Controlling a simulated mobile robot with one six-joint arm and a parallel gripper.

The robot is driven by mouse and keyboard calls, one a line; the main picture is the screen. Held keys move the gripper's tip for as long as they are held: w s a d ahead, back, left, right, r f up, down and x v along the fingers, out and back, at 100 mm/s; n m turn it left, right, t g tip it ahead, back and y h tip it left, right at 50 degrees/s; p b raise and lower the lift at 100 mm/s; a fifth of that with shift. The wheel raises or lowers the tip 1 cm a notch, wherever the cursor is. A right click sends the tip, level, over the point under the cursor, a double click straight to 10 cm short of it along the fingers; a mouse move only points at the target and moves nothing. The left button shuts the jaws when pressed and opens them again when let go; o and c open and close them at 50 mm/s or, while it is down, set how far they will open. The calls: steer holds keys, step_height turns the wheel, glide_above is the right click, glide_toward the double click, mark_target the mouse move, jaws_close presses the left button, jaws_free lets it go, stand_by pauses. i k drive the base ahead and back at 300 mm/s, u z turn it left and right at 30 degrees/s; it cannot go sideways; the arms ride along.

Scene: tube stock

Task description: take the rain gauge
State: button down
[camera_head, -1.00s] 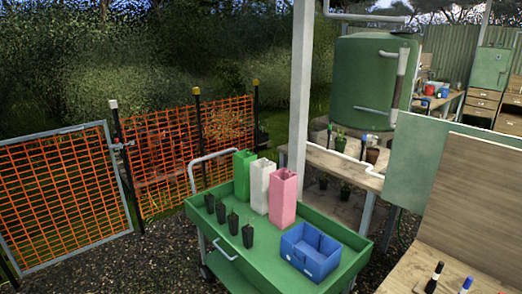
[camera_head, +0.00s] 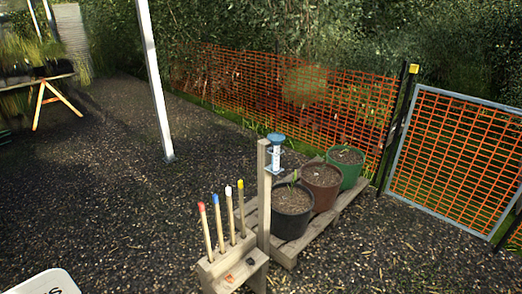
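My gripper is not in view.
A wooden stand holds several stakes with coloured tips (camera_head: 222,222) left of the post. Black, brown and green pots (camera_head: 292,212) stand on a pallet behind it. An orange mesh fence (camera_head: 290,95) and gate (camera_head: 455,160) lie beyond. Gravel (camera_head: 110,180) is open at left.

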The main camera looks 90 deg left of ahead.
mark_target(276, 139)
steer(key=u, duration=0.15)
steer(key=k, duration=0.2)
steer(key=u, duration=2.9)
steer(key=i, duration=0.55)
steer(key=u, duration=0.05)
steer(key=k, duration=0.45)
steer(key=u, duration=0.05)
